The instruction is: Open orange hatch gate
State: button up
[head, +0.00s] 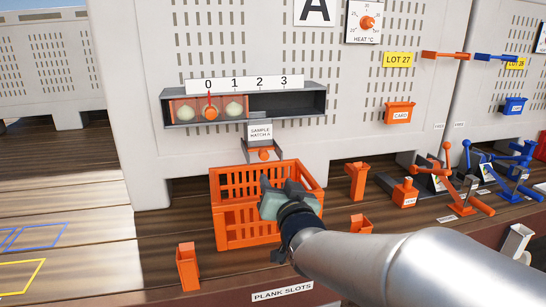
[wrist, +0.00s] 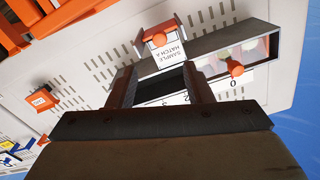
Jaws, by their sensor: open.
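The sample hatch A (head: 260,132) is a small grey plate with a white label, below the numbered window on the white bin wall. An orange knob (head: 263,155) sits at its lower end, between grey brackets. In the wrist view, the hatch label (wrist: 172,55) and its orange knob (wrist: 159,38) show beyond the fingers. My gripper (head: 285,197) is in front of and below the hatch, over the orange crate's right part in the head view. Its fingers (wrist: 160,88) are apart, with nothing seen between them. It appears clear of the knob.
The grey window (head: 288,107) holds pale onions behind an orange-framed pane, with an orange slider knob (head: 211,113) at 0. An orange crate (head: 228,238) stands below the hatch. Orange and blue levers (head: 466,195) stand at right. Orange slot holders (head: 188,266) stand on the wooden deck.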

aim_at(264, 159)
jog(key=p+x, duration=0.5)
jog(key=x, duration=1)
jog(key=shift+w+f, duration=0.1)
jog(key=shift+w, duration=0.15)
